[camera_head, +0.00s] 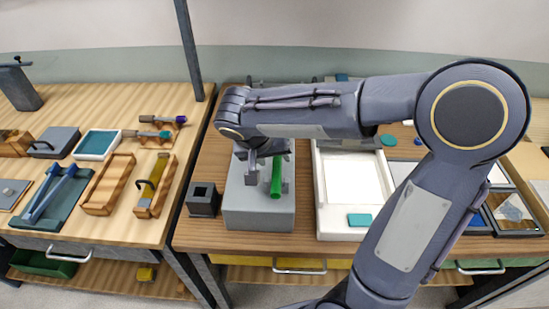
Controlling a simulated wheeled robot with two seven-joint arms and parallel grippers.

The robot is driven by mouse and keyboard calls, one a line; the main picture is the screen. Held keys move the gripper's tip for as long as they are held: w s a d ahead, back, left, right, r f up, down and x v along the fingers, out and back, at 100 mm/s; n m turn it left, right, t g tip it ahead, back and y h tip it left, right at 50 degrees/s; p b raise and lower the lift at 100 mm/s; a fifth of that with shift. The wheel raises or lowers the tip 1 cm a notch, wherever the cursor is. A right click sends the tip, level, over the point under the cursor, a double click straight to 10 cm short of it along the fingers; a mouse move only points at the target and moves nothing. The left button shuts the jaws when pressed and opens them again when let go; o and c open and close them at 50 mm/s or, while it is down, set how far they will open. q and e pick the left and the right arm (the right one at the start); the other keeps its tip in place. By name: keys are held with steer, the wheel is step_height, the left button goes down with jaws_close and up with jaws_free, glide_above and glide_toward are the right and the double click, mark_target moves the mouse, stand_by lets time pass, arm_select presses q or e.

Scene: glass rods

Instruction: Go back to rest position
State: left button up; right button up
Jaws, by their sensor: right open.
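My right arm comes in from the right and reaches across the middle table. My right gripper (264,172) is open and points down over a grey block (258,218). A green rod (276,178) stands nearly upright at the block's top, between or just beside the gripper's fingers. I cannot tell whether the fingers touch it. The gripper and wrist hide part of the block's top and the area behind it. My left gripper is not in view.
A dark square holder (203,199) stands left of the grey block. A white tray (328,222) with a teal piece (360,219) lies to the right, partly behind my arm. The left table (125,225) holds wooden trays and tools. A dark post (188,50) rises between tables.

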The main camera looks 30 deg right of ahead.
steer(key=v, duration=0.6)
